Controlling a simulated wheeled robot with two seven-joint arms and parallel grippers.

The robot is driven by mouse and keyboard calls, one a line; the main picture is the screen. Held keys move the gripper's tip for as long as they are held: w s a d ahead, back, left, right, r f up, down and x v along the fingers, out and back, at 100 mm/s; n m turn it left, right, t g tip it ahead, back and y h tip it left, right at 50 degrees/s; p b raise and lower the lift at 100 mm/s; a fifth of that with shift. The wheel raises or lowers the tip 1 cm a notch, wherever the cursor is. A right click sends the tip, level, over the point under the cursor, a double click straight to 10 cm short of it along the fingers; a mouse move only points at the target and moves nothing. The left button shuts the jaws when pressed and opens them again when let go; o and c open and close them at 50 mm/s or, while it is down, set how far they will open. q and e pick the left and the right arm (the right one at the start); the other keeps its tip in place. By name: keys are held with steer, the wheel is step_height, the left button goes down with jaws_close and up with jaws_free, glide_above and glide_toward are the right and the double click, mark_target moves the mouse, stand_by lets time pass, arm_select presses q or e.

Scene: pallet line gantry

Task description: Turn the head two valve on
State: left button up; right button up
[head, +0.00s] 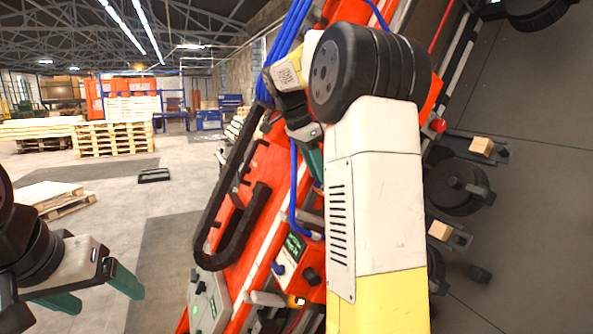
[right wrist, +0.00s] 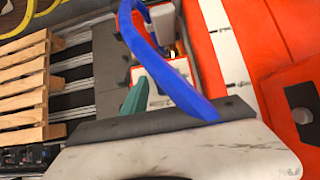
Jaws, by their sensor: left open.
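The red gantry (head: 262,190) runs diagonally through the head view. A small panel with a green label (head: 294,246) and a black knob (head: 312,277) sits low on it. A pale lever-like part (head: 266,299) is just below. I cannot tell which part is the head two valve. My right gripper (head: 316,164) is over the gantry, above the panel and apart from it, mostly hidden by my arm. One teal finger (right wrist: 134,97) shows in the right wrist view, behind a blue hose (right wrist: 150,55). My left gripper (head: 92,292) is open and empty at lower left, away from the gantry.
Blue hoses (head: 293,195) hang close to my right gripper. A black looped cable guide (head: 222,225) lies along the gantry's left side. A red button (head: 438,126) and wooden blocks (head: 481,146) are at right. Pallets (head: 112,138) stand far back; floor at left is mostly clear.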

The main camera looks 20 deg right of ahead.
jaws_close()
stand_by(0.4)
steer(key=shift+w+a+f+n+g+h, duration=0.1)
steer(key=shift+w+n+g+h, duration=0.15)
steer(key=shift+n+g, duration=0.9)
steer(key=shift+w+a+f+n+g+h, duration=0.1)
steer(key=shift+w+n+g+h, duration=0.15)
steer(key=shift+n+g, duration=0.85)
